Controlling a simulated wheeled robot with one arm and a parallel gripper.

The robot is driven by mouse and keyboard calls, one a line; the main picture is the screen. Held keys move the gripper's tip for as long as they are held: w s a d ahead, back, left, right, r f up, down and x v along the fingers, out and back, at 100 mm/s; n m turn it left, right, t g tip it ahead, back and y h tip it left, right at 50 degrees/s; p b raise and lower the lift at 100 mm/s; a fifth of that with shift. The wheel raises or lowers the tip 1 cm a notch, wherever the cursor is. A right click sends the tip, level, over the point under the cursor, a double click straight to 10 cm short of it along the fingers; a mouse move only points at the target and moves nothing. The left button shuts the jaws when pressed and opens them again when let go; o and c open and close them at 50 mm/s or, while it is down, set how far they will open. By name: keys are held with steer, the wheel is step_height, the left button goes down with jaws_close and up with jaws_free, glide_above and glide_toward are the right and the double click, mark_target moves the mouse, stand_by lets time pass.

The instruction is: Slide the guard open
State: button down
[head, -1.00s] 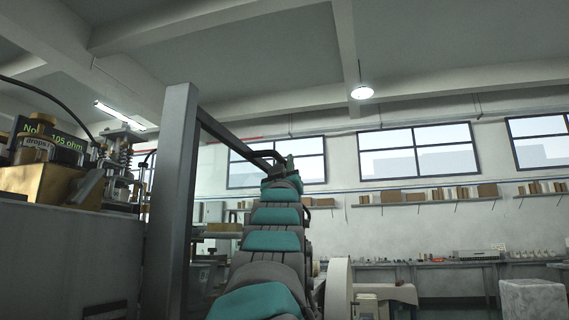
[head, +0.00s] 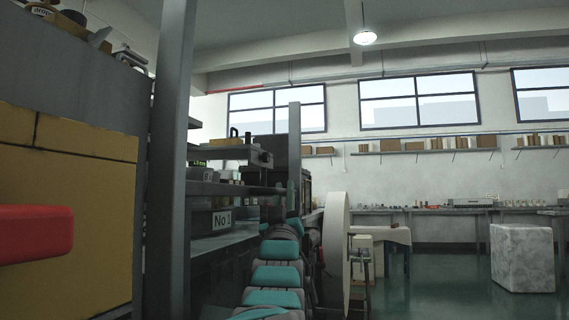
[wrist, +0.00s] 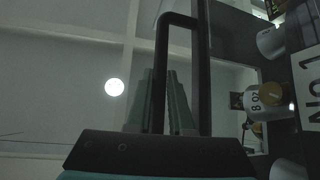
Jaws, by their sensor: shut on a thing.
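In the wrist view, my gripper (wrist: 161,75) has its two green fingers close on either side of one leg of a black U-shaped handle (wrist: 178,19). It is shut on that handle. The guard panel itself cannot be made out clearly. In the head view, my teal and grey arm reaches forward low beside the machine with the No 1 sign (head: 226,220).
A grey post (head: 171,150) stands close at left, beside a yellow panel (head: 60,170) and a red part (head: 32,233). A second post (head: 294,150) stands farther off. A pale wheel (head: 337,250) is right of my arm.

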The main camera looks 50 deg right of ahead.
step_height(320, 180, down, 8)
steer(key=b, duration=0.1)
steer(key=shift+f+b, duration=0.15)
steer(key=shift+b, duration=0.2)
steer(key=c, duration=0.8)
jaws_free()
steer(key=shift+d, duration=0.1)
steer(key=shift+c, duration=0.2)
steer(key=shift+v, duration=3.85)
